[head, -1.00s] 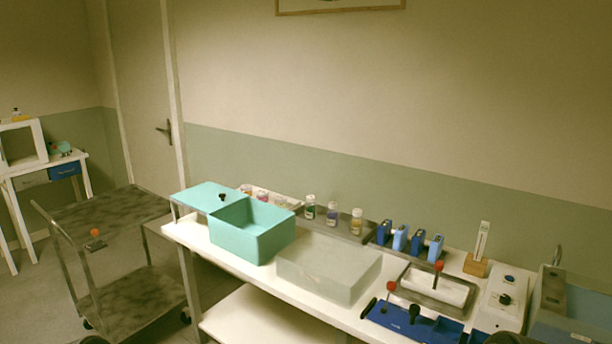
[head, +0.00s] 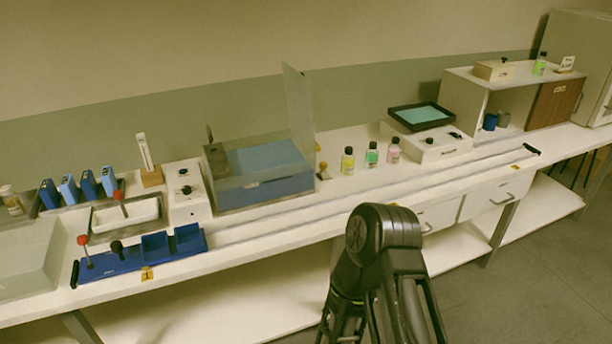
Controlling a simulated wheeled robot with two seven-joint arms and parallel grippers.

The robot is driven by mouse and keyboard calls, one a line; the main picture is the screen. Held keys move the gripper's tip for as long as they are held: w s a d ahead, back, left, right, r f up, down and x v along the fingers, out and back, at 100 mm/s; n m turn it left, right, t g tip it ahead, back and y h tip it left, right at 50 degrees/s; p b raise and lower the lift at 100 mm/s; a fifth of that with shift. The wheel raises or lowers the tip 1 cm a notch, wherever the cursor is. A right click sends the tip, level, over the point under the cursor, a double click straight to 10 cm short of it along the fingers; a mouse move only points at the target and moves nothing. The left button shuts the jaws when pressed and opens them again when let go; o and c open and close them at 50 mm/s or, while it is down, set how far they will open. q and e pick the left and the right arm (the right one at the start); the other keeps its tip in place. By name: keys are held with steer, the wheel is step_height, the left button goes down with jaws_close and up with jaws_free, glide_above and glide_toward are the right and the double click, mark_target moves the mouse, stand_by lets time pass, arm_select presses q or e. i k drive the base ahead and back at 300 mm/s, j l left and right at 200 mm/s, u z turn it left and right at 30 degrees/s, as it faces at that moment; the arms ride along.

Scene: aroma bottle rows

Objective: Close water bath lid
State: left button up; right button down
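The water bath (head: 265,190) stands on the bench left of the middle in the head view. It has a grey rim, clear sides and blue water (head: 264,158) inside. A clear panel that looks like its lid (head: 300,110) stands upright at the bath's right side, so the top is open. A dark arm link of mine rises from the bottom centre, in front of the bench and apart from the bath. Neither of my grippers can be made out.
A white control box (head: 189,195) stands left of the bath. Three small bottles (head: 372,155) stand to its right. A blue rack (head: 140,257) lies at the front left. A white device (head: 440,147) with a black tray (head: 421,117) is further right. The bench front has a long rail.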

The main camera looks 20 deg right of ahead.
mark_target(297, 88)
steer(key=l+u, duration=0.15)
steer(key=l, duration=1.05)
steer(key=l+u, duration=0.15)
steer(key=l, duration=1.05)
steer(key=l+u, duration=0.15)
steer(key=l, duration=1)
steer(key=l+u, duration=0.2)
steer(key=l, duration=0.15)
